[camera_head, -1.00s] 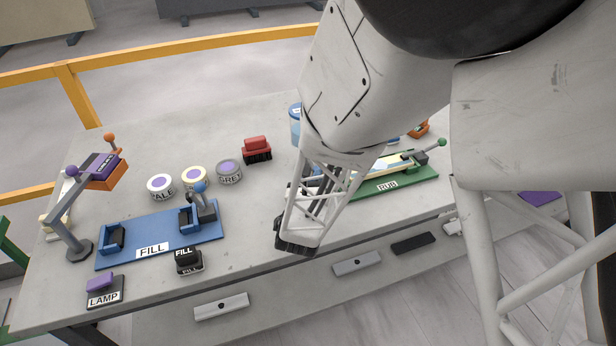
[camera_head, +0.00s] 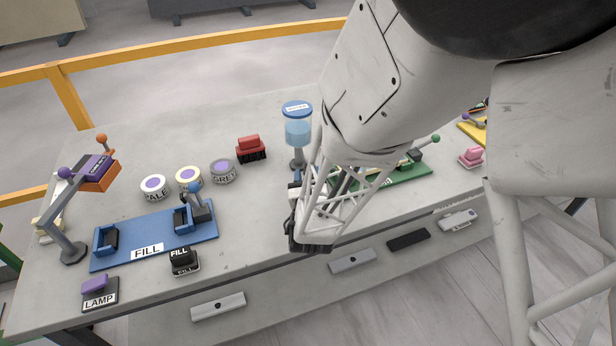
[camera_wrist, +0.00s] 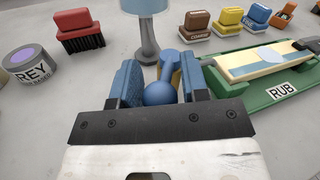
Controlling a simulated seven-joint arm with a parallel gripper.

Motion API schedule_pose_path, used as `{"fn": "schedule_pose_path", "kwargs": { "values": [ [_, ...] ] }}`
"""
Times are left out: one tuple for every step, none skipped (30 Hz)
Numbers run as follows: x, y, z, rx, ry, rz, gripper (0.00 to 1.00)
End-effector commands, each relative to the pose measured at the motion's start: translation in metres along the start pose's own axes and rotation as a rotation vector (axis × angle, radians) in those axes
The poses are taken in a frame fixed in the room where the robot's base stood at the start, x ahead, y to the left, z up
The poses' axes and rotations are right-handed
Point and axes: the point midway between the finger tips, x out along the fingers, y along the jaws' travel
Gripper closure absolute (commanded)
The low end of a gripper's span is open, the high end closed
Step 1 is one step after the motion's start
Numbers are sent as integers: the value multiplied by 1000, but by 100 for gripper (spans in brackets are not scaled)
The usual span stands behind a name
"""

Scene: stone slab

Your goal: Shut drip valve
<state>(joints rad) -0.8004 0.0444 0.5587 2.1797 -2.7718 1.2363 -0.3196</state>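The drip dispenser (camera_head: 298,132) stands on the slab, with a blue lid, a clear blue tank and a grey stem. Its lower tank and stem show at the top of the wrist view (camera_wrist: 147,30). The valve lever, blue with a round knob (camera_wrist: 158,93), points toward the wrist camera at the stem's foot. My gripper (camera_wrist: 160,78) is open, with its blue-padded fingers on either side of the lever and knob. Whether a pad touches the lever I cannot tell. In the head view my gripper (camera_head: 297,200) is low in front of the dispenser, and my wrist partly hides the lever.
A green RUB board (camera_wrist: 270,95) lies close on the right. A red brush (camera_head: 251,148) and a grey-labelled tin (camera_head: 223,171) stand left of the dispenser. The blue FILL board (camera_head: 150,236) is farther left. Drawer fronts (camera_head: 352,261) are below the slab's front edge.

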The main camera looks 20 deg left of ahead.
Motion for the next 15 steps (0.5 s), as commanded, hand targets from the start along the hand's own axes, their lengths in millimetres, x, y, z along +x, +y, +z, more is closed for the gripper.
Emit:
{"fn": "schedule_pose_path", "kwargs": {
  "values": [
    [0, 0, 0, 0, 0, 0, 51],
    [0, 0, 0, 0, 1, 0, 46],
    [0, 0, 0, 0, 1, 0, 44],
    [0, 0, 0, 0, 1, 0, 44],
    [0, 0, -1, 0, 1, 0, 44],
    [0, 0, -1, 0, 1, 0, 44],
    [-1, 0, -1, 0, 1, 0, 44],
    [-1, 0, -1, -1, 1, 0, 44],
    [-1, 0, -1, -1, 1, 0, 44],
    [-1, 0, -1, -1, 1, 0, 44],
    [-1, 0, -1, -1, 1, 0, 44],
    [-1, 0, -1, -1, 2, 0, 44],
    [-2, 0, -1, -1, 2, 1, 44],
    [-3, 0, -1, -1, 2, 1, 44],
    [-4, 0, -1, -1, 2, 1, 44]
  ]
}}
